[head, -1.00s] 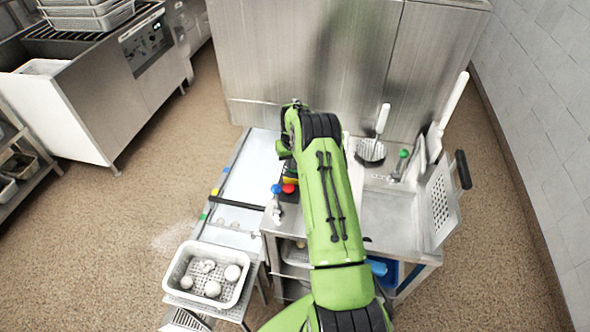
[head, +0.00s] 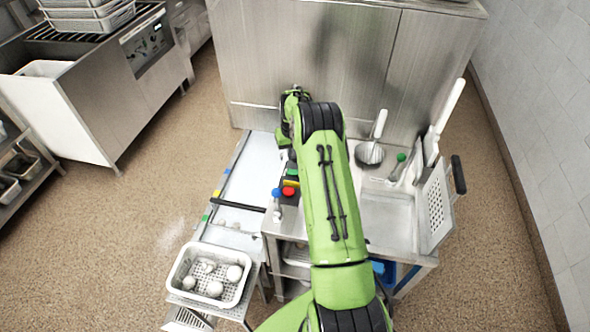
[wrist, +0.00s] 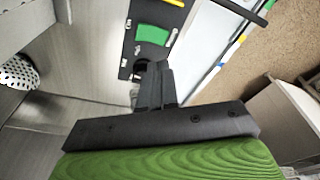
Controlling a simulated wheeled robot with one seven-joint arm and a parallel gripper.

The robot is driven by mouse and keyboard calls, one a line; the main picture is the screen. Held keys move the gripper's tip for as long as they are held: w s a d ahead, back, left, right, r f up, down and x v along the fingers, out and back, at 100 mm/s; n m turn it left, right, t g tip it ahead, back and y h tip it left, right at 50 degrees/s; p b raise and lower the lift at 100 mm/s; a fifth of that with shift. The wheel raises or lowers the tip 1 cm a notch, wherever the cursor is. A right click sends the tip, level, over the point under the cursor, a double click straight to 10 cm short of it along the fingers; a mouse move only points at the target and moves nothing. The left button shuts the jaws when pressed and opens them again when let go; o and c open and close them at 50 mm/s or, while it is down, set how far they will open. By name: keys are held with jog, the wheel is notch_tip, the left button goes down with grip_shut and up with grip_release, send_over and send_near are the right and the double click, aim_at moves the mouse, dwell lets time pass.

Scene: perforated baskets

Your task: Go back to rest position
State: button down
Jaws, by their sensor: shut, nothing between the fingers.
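My green arm reaches forward over the steel counter in the head view, and its far end hides my gripper there. In the wrist view my gripper (wrist: 155,86) is shut and empty, its dark fingers together. Beyond the fingertips is a dark control panel (wrist: 133,50) with a green button (wrist: 153,35) and a yellow mark; I cannot tell the exact gap.
A white perforated basket (head: 180,284) with several pale round items stands at the lower left. A sink (head: 388,218) is right of my arm, with a ladle (head: 369,152) and a perforated paddle (head: 436,208) near it. A steel wall (head: 245,60) stands behind.

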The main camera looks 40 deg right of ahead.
dwell(0.4)
jog(key=s+a+r+n, duration=0.1)
jog(key=a+r, duration=0.2)
jog(key=r, duration=0.4)
jog(key=a+r, duration=0.4)
jog(key=r, duration=0.2)
jog(key=s+a+r+n+t, duration=0.1)
jog(key=s+a+r+t, duration=0.1)
jog(key=s+a+r, duration=0.95)
jog(key=s+a+r+t, duration=0.1)
jog(key=s+a, duration=0.2)
jog(key=s, duration=0.7)
jog(key=s+a+r+n, duration=0.1)
jog(key=s+a, duration=0.2)
jog(key=s, duration=0.8)
jog(key=shift+s+a+r+n+t+y, duration=0.2)
jog(key=shift+a+r+n+t+y, duration=0.1)
jog(key=shift+a+t, duration=0.1)
